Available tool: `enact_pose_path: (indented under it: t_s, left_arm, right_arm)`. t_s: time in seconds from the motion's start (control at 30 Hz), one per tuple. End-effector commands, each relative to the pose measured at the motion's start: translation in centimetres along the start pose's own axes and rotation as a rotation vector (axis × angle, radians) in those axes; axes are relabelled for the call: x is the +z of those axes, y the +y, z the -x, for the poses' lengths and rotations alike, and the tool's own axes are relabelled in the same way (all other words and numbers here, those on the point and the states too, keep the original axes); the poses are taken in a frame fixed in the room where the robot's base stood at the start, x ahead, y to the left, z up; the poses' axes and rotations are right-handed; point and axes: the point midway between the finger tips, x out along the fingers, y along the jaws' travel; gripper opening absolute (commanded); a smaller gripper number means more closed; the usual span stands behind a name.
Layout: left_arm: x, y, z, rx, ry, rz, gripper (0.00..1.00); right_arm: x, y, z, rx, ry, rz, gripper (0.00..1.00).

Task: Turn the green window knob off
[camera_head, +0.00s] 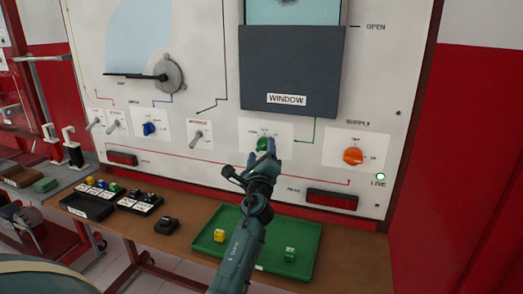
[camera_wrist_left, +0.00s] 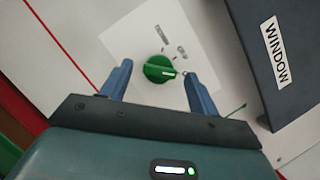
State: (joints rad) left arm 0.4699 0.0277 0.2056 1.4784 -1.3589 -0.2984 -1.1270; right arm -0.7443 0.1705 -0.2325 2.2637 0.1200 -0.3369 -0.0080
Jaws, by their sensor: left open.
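The green window knob (camera_head: 263,143) sits on a white label plate on the panel, below the dark WINDOW panel (camera_head: 290,70). In the left wrist view the knob (camera_wrist_left: 159,69) lies between my open left fingers, with its white pointer mark toward the right of the picture. My left gripper (camera_head: 262,152) is just in front of the knob and partly covers it in the head view. The left gripper (camera_wrist_left: 158,80) is open, with a visible gap between each finger and the knob. I cannot tell the depth gap exactly. My right gripper is not in view.
An orange supply knob (camera_head: 353,156) is to the right, and a blue knob (camera_head: 149,129) and toggle switches (camera_head: 198,134) are to the left. A green tray (camera_head: 310,235) with small blocks lies on the bench below. A lit LIVE lamp (camera_head: 380,176) is at right.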

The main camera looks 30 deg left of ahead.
Motion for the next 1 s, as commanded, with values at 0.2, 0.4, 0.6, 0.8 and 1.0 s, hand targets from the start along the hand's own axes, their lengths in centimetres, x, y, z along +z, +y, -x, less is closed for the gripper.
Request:
enact_pose_path:
  t_s: [0.2,0.4,0.6,0.8,1.0]
  left_arm:
    - [0.0,0.1,-1.6,0.002,-0.001,0.000,0.61]
    - [0.0,0.1,-1.8,0.001,0.000,0.000,0.61]
    - [0.0,0.1,-1.7,0.001,0.000,0.000,0.51]
    - [0.0,0.1,-1.7,0.001,0.000,0.000,0.35]
    - [0.0,0.1,-1.7,0.001,0.000,0.000,0.18]
  right_arm:
    - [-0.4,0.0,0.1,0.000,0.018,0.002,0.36]
    - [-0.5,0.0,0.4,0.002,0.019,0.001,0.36]
    - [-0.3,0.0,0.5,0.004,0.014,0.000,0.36]
    - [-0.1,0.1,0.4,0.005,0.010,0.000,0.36]
    - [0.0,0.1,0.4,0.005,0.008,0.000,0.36]
